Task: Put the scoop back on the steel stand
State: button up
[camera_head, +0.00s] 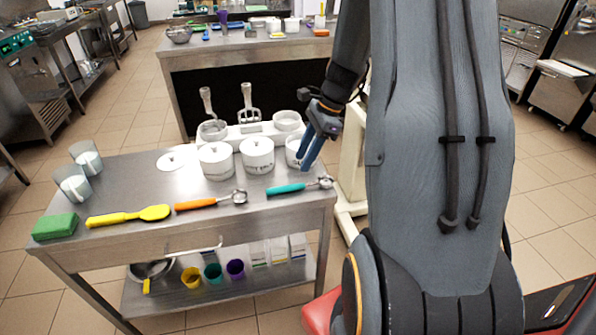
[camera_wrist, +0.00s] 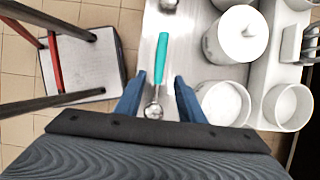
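A scoop with a teal handle (camera_head: 287,188) and steel bowl lies on the steel table (camera_head: 150,237) near its right front corner. It also shows in the wrist view (camera_wrist: 161,58), its bowl toward my gripper. A second scoop with an orange handle (camera_head: 200,203) lies to its left. My gripper (camera_head: 310,160) is above the table's right end, beside the rightmost white tub. In the wrist view its blue fingers (camera_wrist: 159,82) are apart and empty, with the teal scoop below, between them in the picture. I cannot pick out a separate steel stand.
White lidded tubs (camera_head: 258,155) stand close behind the scoops, before a white rack (camera_head: 244,129) with upright steel utensils (camera_head: 247,98). A yellow spatula (camera_head: 128,216), a green sponge (camera_head: 55,226) and clear cups (camera_head: 72,183) are at the left.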

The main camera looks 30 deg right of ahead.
jog(key=s+a+r+n+h, duration=0.2)
jog(key=s+a+n, duration=0.5)
jog(key=n, duration=0.3)
jog(key=s+a+r+n+h, duration=0.2)
jog(key=s+a+n, duration=0.5)
jog(key=a+n, duration=0.3)
jog(key=shift+s+r+n, duration=0.25)
jog(key=shift+r+n, duration=0.15)
jog(key=shift+n, duration=0.2)
